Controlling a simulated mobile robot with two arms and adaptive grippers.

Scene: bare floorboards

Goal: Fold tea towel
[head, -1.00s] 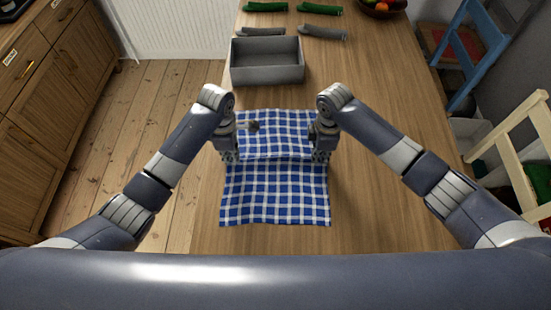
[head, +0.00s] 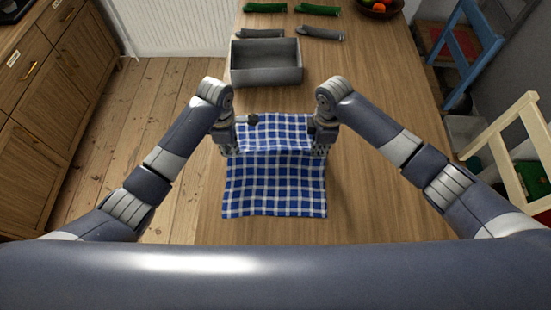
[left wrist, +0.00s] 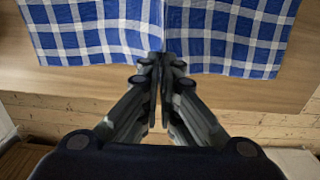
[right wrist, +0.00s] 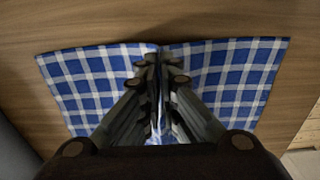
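The blue and white checked tea towel (head: 275,185) lies on the wooden table, with a raised crease running across it between my grippers. My left gripper (head: 230,148) is at the towel's left edge, and in the left wrist view (left wrist: 161,70) its fingers are shut on the towel edge. My right gripper (head: 320,148) is at the right edge, and in the right wrist view (right wrist: 160,60) its fingers are closed with towel pinched between them. The towel also shows in the left wrist view (left wrist: 225,35) and the right wrist view (right wrist: 95,80). The fingertips are partly hidden in the head view.
A grey open tray (head: 267,77) stands beyond the towel. Green and grey folded pieces (head: 318,10) lie at the far end near a fruit bowl (head: 380,8). A blue chair (head: 465,50) and a pale wooden chair (head: 510,150) stand right of the table. Table on both sides of the towel is clear.

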